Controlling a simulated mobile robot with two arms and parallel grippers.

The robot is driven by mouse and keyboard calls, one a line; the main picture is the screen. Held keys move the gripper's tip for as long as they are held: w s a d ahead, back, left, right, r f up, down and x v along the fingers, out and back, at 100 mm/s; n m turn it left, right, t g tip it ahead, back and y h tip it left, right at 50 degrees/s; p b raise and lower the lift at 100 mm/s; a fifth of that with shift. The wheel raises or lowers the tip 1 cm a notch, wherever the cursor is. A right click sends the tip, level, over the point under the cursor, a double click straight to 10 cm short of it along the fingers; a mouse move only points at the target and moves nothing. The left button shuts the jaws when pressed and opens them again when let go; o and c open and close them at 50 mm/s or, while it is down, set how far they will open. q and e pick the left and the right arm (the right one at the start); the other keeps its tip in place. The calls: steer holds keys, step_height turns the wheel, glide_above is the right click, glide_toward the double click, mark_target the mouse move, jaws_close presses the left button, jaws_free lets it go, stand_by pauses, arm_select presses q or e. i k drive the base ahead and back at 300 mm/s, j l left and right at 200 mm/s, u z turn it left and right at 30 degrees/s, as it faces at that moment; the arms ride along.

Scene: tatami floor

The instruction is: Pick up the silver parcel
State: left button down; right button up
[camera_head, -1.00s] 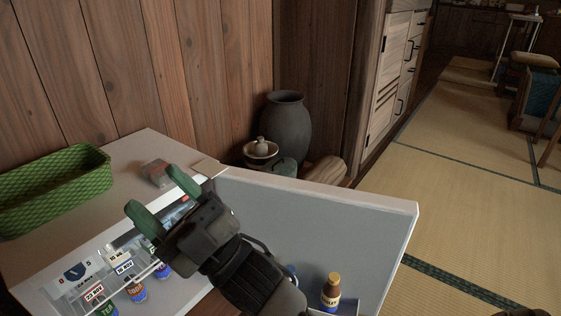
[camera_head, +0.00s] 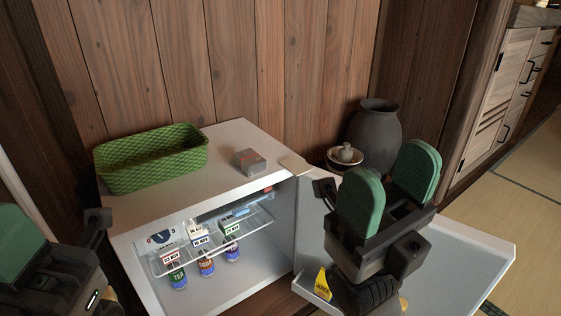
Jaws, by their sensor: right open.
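A small silver-grey parcel (camera_head: 249,162) with a reddish band lies on the white top of a small fridge (camera_head: 225,155), right of a green basket. My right gripper (camera_head: 388,183) is open and empty, its two green pads apart. It is in front of the open fridge door, to the right of the parcel and clear of it. My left gripper (camera_head: 22,243) shows at the left edge with one green pad. The rest of it is cut off, and it is apart from the parcel.
The green woven basket (camera_head: 152,160) stands on the fridge's back left. The open fridge door (camera_head: 455,250) reaches out to the right. Bottles and cartons are inside on a wire rack. A dark jar (camera_head: 376,135) and lidded pot (camera_head: 345,155) stand behind the door, beside the wooden wall.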

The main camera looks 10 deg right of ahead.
mark_target(251, 162)
steer(key=i+l+z, duration=0.25)
steer(key=z, duration=0.2)
steer(key=i+l+z, duration=0.25)
steer(key=z, duration=0.2)
